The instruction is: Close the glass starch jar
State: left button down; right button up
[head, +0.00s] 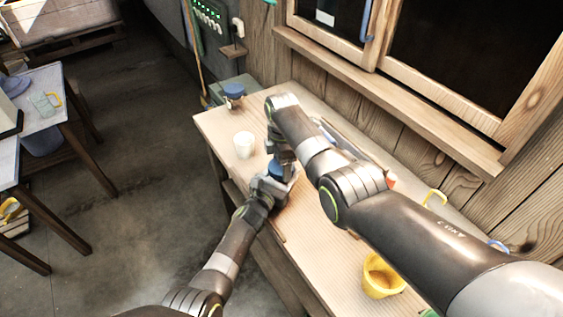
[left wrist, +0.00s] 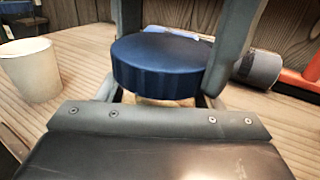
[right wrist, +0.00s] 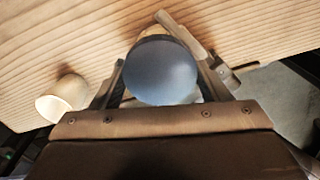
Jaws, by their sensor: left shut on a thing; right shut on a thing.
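The blue lid (head: 276,168) is a wide, ribbed disc. In the left wrist view the lid (left wrist: 160,62) sits level, directly over the pale jar body (left wrist: 160,101); whether it is fully seated I cannot tell. My left gripper (head: 272,184) comes in from the side and is shut on the jar below the lid. My right gripper (head: 281,157) reaches down from above and is shut on the lid. In the right wrist view the lid (right wrist: 161,71) lies between its fingers, with a pale part of the jar (right wrist: 155,33) behind it. Most of the jar is hidden.
A white cup (head: 243,146) stands left of the jar on the wooden table (head: 215,123). Another blue-topped container (head: 234,91) is at the back left. A yellow container (head: 382,277) stands near the front right. The window ledge (head: 400,95) runs behind.

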dwell(0.3)
jog(key=o, duration=1.1)
jog(key=shift+r, duration=2.25)
jog(key=shift+r, duration=0.1)
jog(key=shift+c, duration=0.5)
